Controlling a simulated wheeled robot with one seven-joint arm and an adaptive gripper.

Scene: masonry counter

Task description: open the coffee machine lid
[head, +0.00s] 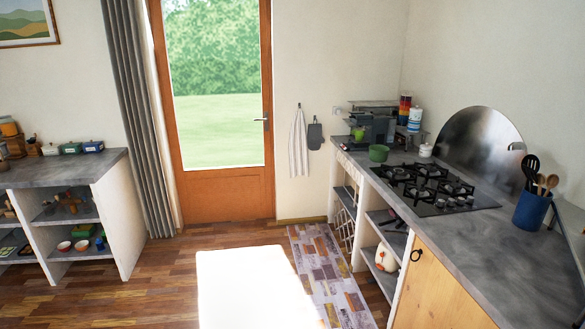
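The coffee machine (378,128) appears to be the dark grey appliance at the far end of the right counter, near the corner. It is small in the head view, and I cannot tell for sure whether its lid is open or shut. A green item (359,133) shows at its left side. My gripper is not in view.
A green pot (379,153) stands in front of the machine, with the black gas hob (436,188) nearer. The blue utensil pot (531,211) is on the near counter. A patterned rug (330,275) lies before the counter; the wooden floor (170,290) looks clear.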

